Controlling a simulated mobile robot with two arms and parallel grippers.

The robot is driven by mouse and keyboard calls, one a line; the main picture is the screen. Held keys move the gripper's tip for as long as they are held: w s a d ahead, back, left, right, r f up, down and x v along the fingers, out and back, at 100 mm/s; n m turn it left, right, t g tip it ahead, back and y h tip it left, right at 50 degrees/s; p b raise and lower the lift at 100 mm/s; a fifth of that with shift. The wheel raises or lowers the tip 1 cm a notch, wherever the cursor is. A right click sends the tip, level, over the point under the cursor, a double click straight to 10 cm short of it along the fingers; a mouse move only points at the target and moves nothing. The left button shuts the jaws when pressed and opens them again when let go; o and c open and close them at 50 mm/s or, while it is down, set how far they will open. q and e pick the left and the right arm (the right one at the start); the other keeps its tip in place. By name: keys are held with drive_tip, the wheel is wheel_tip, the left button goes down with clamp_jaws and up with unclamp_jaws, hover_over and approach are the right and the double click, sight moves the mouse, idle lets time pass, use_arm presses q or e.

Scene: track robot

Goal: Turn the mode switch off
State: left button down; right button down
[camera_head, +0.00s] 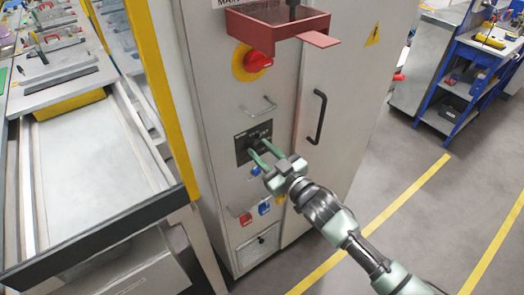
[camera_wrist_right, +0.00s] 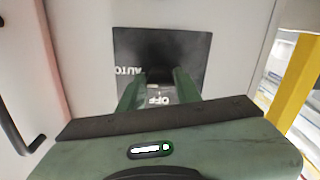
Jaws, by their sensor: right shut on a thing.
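The mode switch is on a dark square panel (camera_head: 241,153) on the front of the grey cabinet (camera_head: 219,98). In the right wrist view the panel (camera_wrist_right: 190,45) appears upside down, with an AUTO label at left and an OFF label between my fingers. My right gripper (camera_head: 259,148) reaches the panel from the lower right, its green fingers closed around the switch knob (camera_wrist_right: 160,76). The knob is dark and partly hidden by the fingers, so I cannot tell which way it points. My left gripper is in neither view.
A red rotary switch on a yellow base (camera_head: 252,62) and a red bracket tray (camera_head: 262,32) are above the panel. A door handle (camera_head: 317,116) is at right. A workbench (camera_head: 90,165) stands close at left. Open floor lies at right.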

drive_tip(key=shift+n+b, duration=0.3)
drive_tip(key=shift+n, duration=8.3)
drive_tip(key=c, duration=1.1)
unclamp_jaws()
drive_tip(key=shift+r, duration=0.1)
drive_tip(key=shift+o, duration=0.2)
drive_tip(key=shift+d, duration=0.1)
drive_tip(key=b+v, duration=0.1)
drive_tip(key=v, duration=0.6)
drive_tip(key=shift+s+d+b, duration=0.2)
drive_tip(key=shift+s+b, duration=0.1)
